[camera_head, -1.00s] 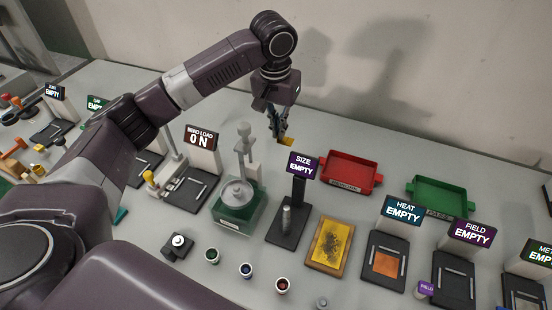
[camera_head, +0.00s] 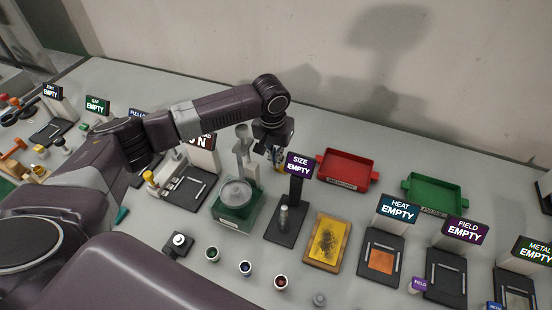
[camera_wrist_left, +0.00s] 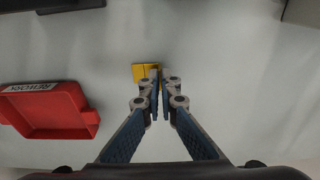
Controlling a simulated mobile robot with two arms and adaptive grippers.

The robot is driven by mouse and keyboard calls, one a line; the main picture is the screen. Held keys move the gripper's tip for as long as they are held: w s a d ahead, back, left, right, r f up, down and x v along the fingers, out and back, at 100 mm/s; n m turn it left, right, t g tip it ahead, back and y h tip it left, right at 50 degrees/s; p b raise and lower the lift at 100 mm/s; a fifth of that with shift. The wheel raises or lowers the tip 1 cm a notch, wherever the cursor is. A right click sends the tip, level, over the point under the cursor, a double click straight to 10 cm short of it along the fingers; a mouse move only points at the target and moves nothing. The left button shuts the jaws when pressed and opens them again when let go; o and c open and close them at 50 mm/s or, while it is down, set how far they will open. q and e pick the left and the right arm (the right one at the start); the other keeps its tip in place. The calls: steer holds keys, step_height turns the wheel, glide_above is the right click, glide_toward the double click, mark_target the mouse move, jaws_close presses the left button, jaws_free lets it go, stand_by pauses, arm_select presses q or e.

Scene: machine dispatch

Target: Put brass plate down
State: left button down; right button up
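My left gripper (camera_head: 279,160) points down over the back of the table, behind the SIZE sign, which partly hides it. In the left wrist view my left gripper (camera_wrist_left: 160,75) has its fingertips close together on a small yellow brass plate (camera_wrist_left: 147,72). The plate sticks out to the left of the fingertips. Bare grey table lies below it; whether the plate touches the table I cannot tell. My right gripper is not in view.
The SIZE stand (camera_head: 300,165) and a green-based press (camera_head: 236,203) stand close to the gripper. A red tray (camera_head: 345,170) is to its right, also in the wrist view (camera_wrist_left: 52,110), and a green tray (camera_head: 436,194) lies farther right. Bare table lies behind the stations.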

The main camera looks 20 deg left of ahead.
arm_select(q)
steer(key=c, duration=2.7)
jaws_free()
steer(key=shift+f, duration=0.1)
steer(key=o, duration=0.5)
steer(key=shift+o, duration=0.2)
